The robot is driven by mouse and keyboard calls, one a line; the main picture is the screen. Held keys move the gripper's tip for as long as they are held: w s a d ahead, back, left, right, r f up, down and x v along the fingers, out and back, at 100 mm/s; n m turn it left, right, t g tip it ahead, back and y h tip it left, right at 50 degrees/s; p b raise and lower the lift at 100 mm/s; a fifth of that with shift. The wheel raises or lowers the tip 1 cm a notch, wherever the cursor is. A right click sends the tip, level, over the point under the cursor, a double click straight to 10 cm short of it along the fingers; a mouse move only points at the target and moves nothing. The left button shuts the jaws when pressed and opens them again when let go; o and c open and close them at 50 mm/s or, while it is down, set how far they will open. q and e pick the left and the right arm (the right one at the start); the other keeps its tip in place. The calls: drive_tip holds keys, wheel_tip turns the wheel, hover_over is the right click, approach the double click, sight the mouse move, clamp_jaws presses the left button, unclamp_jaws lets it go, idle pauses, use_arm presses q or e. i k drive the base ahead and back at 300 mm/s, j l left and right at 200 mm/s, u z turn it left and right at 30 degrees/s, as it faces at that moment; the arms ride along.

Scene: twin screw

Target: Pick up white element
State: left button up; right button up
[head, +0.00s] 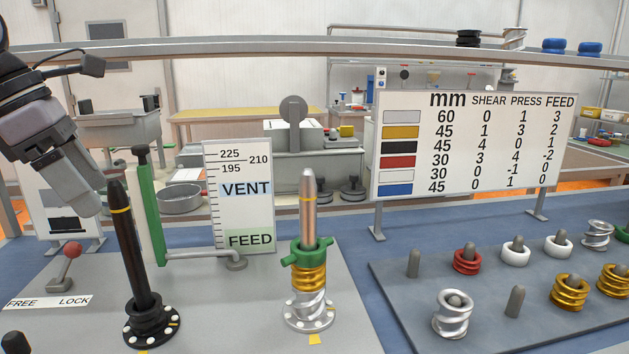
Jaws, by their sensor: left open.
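Two white elements sit as rings on pegs of the dark grey peg board at the right: one white element (515,252) and, right of it, another white element (558,245). My left gripper (88,192) is at the far left, pointing down and to the right, open, beside the upper end of a black shaft (132,245). It is far from the white elements, and nothing shows between its fingers. My right gripper is not in view.
The peg board (395,290) also holds a red element (467,262), silver and gold elements, and bare pegs. A second shaft (308,215) carries a green collar (309,250), gold and silver elements. A sign (470,145) stands behind the board. A rail crosses above.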

sight(509, 257)
drive_tip(key=k, duration=0.95)
